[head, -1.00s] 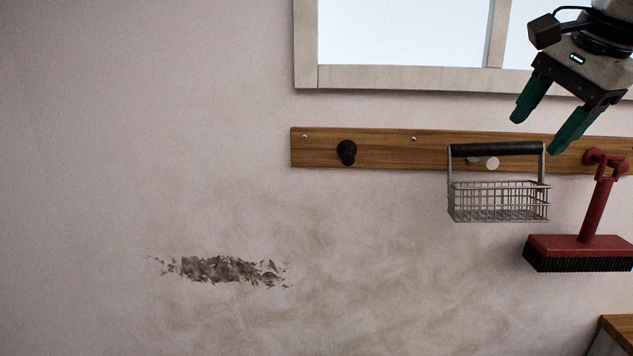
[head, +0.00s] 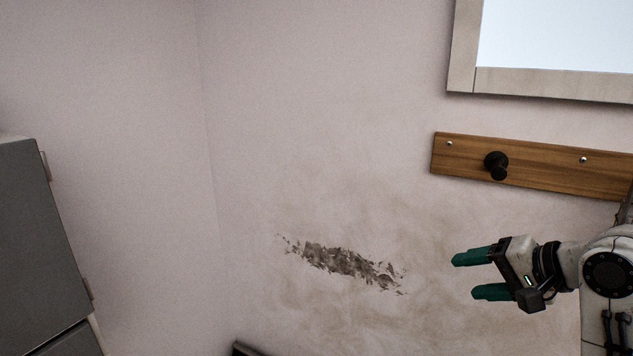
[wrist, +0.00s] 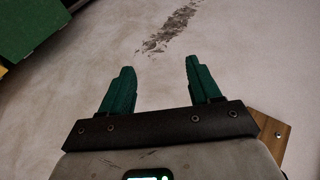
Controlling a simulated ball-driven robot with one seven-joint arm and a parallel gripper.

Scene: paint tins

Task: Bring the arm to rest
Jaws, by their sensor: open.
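My gripper (head: 478,275) is at the right of the head view, with its two green fingers apart and pointing left. Nothing is between them. It is in front of the stained wall, to the right of the dark peeling patch (head: 345,262). In the wrist view the open fingers (wrist: 157,78) point toward the wall, and the peeling patch (wrist: 168,32) shows beyond them. My arm comes in from the right edge of the head view.
A wooden rail (head: 545,165) with a black peg (head: 496,165) is on the wall above my gripper. A window frame (head: 545,84) is above that. A grey cabinet (head: 38,240) stands at the left. A green surface (wrist: 30,35) shows in the wrist view.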

